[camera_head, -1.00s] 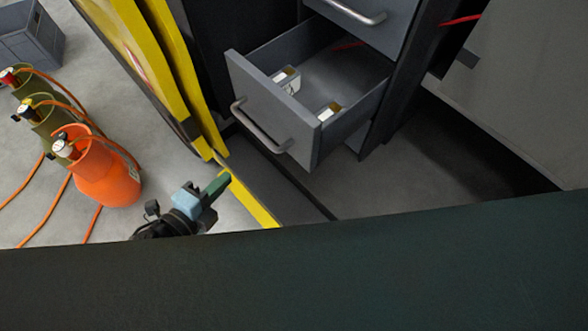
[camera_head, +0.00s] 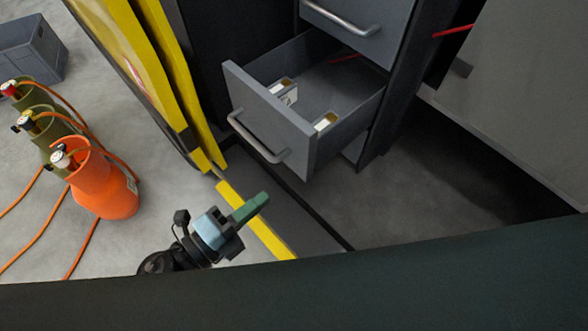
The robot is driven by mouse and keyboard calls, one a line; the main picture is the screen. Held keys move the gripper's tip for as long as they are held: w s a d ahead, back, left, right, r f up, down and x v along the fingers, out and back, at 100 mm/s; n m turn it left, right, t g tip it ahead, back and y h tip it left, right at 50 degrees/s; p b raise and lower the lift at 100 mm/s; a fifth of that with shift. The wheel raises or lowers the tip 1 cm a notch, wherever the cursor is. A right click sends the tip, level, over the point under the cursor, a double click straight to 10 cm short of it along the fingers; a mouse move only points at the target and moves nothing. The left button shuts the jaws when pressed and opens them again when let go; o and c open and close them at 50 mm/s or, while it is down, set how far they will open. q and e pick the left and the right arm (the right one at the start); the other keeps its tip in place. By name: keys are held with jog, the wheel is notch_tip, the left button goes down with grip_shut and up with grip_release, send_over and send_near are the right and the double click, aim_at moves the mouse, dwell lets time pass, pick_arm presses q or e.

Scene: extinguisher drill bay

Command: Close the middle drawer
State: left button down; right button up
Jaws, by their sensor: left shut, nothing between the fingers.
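A grey drawer (camera_head: 262,119) stands pulled out of a dark cabinet (camera_head: 378,122), with a metal bar handle (camera_head: 256,137) on its front. Two small white and yellow boxes lie inside, one near the front (camera_head: 284,90) and one by the right wall (camera_head: 325,121). Above it is another grey drawer front (camera_head: 372,27) with its own handle (camera_head: 343,19). My left gripper (camera_head: 256,203), with green fingers, is shut and empty. In the picture it is below the open drawer, apart from it. My right gripper is not in view.
Yellow panels (camera_head: 150,75) stand left of the cabinet, and a yellow strip (camera_head: 255,222) runs along the floor. An orange cylinder (camera_head: 103,185) and olive ones with orange hoses stand at left, near a grey crate (camera_head: 32,50). A grey slanted panel (camera_head: 520,100) is at right.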

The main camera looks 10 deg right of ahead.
aim_at(306, 164)
pick_arm(q)
jog(key=p+x, duration=0.1)
jog(key=x, duration=0.8)
jog(key=shift+w+d, duration=0.15)
jog(key=shift+d, duration=0.05)
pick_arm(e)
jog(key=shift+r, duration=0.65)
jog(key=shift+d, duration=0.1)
pick_arm(q)
jog(key=shift+w+d, duration=0.35)
jog(key=shift+d, duration=0.1)
jog(key=x, duration=0.6)
jog(key=shift+w+d, duration=0.2)
jog(key=shift+d, duration=0.15)
jog(key=b+x, duration=0.1)
jog(key=x, duration=0.8)
jog(key=shift+f, duration=0.15)
jog(key=shift+w+d+b, duration=0.3)
jog(key=shift+w+d, duration=0.05)
jog(key=shift+d, duration=0.2)
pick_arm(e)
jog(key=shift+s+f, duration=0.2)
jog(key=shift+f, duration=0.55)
